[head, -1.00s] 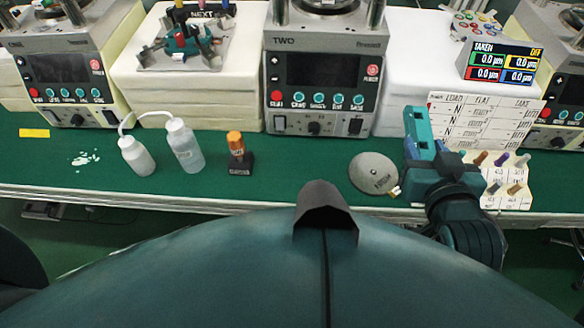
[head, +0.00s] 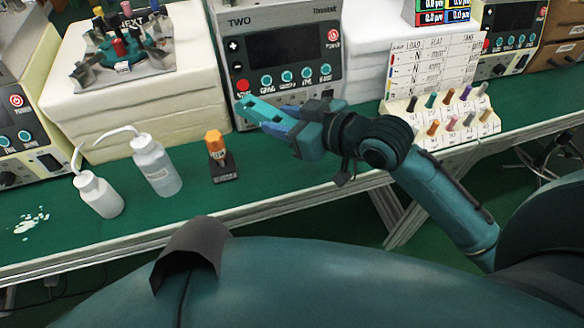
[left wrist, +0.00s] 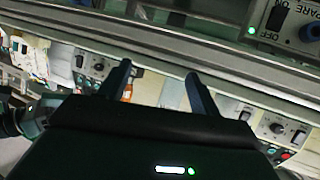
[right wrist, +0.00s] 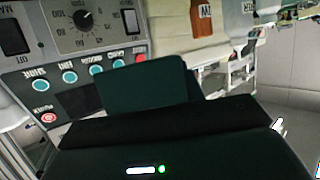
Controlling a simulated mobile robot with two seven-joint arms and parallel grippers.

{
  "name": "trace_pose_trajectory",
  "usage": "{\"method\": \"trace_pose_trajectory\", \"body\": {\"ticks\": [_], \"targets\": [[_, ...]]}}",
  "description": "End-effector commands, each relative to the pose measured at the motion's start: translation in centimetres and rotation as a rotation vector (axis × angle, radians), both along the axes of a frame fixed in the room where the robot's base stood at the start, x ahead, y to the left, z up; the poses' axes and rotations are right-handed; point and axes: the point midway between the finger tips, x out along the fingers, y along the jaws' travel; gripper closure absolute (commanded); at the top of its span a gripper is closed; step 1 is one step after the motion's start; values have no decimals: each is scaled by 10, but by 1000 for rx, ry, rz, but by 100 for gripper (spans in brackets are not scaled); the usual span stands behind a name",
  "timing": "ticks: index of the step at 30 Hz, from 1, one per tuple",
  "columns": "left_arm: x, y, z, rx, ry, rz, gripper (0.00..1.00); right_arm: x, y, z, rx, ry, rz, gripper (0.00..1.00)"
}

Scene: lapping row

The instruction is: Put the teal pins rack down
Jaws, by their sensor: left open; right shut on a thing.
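The teal pins rack (head: 264,112) shows in the head view as a small light-teal piece with dark spots, partly covered by the fingers. My right gripper (head: 290,127) is shut on it and holds it in front of machine TWO, apparently above the green bench. In the right wrist view a dark teal plate (right wrist: 145,82), seemingly the rack, blocks the fingertips. My left gripper (left wrist: 158,75) is open with nothing between its fingers in the left wrist view. It is not in the head view.
The green bench (head: 280,172) has clear room before machine TWO (head: 285,55). A stand of coloured pins (head: 445,128) is right. A pinned teal fixture (head: 122,52) sits on a white block.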

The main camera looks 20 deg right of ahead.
Motion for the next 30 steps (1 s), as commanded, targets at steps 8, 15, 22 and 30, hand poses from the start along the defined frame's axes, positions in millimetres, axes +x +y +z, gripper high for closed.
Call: {"method": "trace_pose_trajectory", "body": {"ticks": [8,15,22,30], "targets": [[-1,-1,-19,-50,-58,10,37,30,-32,-39,-24,16,150,91],[-1,0,-17,-62,-78,14,37,37,-44,-56,-17,30,161,91],[-2,2,-14,-59,-101,18,37,36,-44,-86,-17,26,162,91],[-3,4,-18,-55,-117,22,37,36,-44,-126,-16,28,161,91]]}}
